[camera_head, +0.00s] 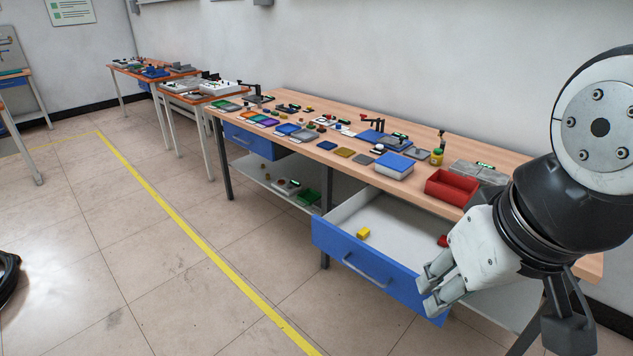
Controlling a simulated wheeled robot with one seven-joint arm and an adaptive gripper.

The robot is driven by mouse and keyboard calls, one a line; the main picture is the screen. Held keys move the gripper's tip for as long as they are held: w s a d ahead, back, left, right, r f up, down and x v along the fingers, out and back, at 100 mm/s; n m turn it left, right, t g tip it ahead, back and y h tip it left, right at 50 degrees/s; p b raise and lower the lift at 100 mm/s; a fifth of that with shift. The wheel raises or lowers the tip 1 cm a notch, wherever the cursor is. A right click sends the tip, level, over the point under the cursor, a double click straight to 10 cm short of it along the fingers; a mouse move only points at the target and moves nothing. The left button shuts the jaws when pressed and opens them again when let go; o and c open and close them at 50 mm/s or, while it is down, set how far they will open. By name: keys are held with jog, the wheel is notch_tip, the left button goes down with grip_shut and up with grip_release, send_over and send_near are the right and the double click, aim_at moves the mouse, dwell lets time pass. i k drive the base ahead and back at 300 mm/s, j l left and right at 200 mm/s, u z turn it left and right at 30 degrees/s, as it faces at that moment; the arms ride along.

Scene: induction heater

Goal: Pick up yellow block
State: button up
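The yellow block (363,232) lies on the white floor of the open drawer, close behind the drawer's blue front (352,257). My gripper (428,291) is at the right, in front of the drawer's right part in the picture, with its fingers pointing down and left. It is to the right of the yellow block and apart from it. A gap shows between its two fingers, and nothing is seen in it. My arm covers the right end of the drawer and part of the table.
A red object (442,240) lies in the drawer near my gripper. A red bin (452,188) and a blue-lidded box (394,166) stand on the wooden table (306,103) above. The drawer's middle is clear. Open floor (130,250) lies to the left.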

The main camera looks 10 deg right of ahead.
aim_at(363, 232)
jog(key=i+l, duration=0.1)
jog(key=i, duration=0.4)
jog(key=i+l+u, duration=0.15)
jog(key=i, duration=0.4)
